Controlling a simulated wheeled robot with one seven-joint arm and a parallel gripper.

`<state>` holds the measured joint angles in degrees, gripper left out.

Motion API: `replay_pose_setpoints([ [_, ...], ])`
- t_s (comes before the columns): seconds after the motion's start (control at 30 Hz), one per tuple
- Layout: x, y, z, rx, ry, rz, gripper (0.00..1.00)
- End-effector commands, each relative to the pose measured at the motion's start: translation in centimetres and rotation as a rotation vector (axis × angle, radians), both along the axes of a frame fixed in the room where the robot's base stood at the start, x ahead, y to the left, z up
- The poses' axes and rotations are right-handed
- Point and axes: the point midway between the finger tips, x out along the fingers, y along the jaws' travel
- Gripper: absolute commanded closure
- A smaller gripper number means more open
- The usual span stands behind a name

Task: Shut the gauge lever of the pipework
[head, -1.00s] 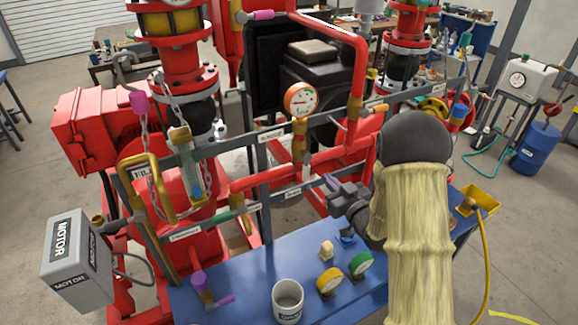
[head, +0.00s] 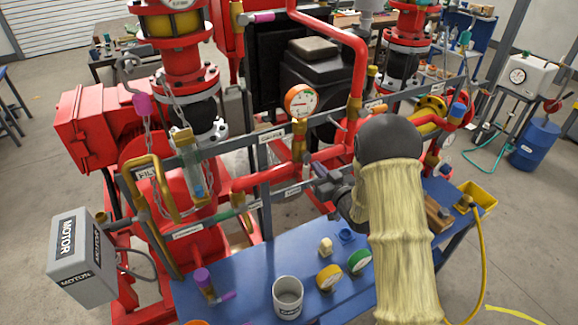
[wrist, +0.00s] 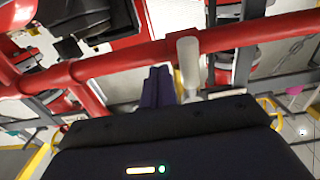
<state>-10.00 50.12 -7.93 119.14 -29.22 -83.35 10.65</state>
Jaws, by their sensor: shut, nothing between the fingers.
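The pressure gauge (head: 299,102) has an orange rim and stands above the red pipework, with a GAUGE label on the grey rail to its left. A brass valve fitting (head: 299,130) sits under it. A tan piece below this fitting looks like its lever, but its exact position is hard to tell. My gripper (head: 318,178) is shut and empty, in front of the red pipe, below and slightly right of the gauge. In the wrist view, my closed dark fingers (wrist: 158,85) point toward the red pipe. A pale rounded handle (wrist: 188,65) stands just right of them, apparently apart.
The blue bench (head: 250,265) below holds a white mug (head: 288,296), a yellow-rimmed dial (head: 329,278), a green-rimmed dial (head: 359,262) and a purple-handled valve (head: 204,280). Grey rails and red pipes surround my gripper closely. A grey motor box (head: 80,262) stands at left.

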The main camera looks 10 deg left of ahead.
Motion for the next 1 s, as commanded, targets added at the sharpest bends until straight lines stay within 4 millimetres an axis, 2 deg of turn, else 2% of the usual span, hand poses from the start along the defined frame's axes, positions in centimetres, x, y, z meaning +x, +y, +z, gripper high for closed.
replay_pose_setpoints([
  [0.07,0.4,0.3,0.1,0.0,0.0,0.001,1.0],
  [0.57,-1.2,2.4,-1.1,-0.001,0.003,0.001,1.0],
  [1.0,-2.5,4.4,-1.0,0.002,0.001,0.0,1.0],
])
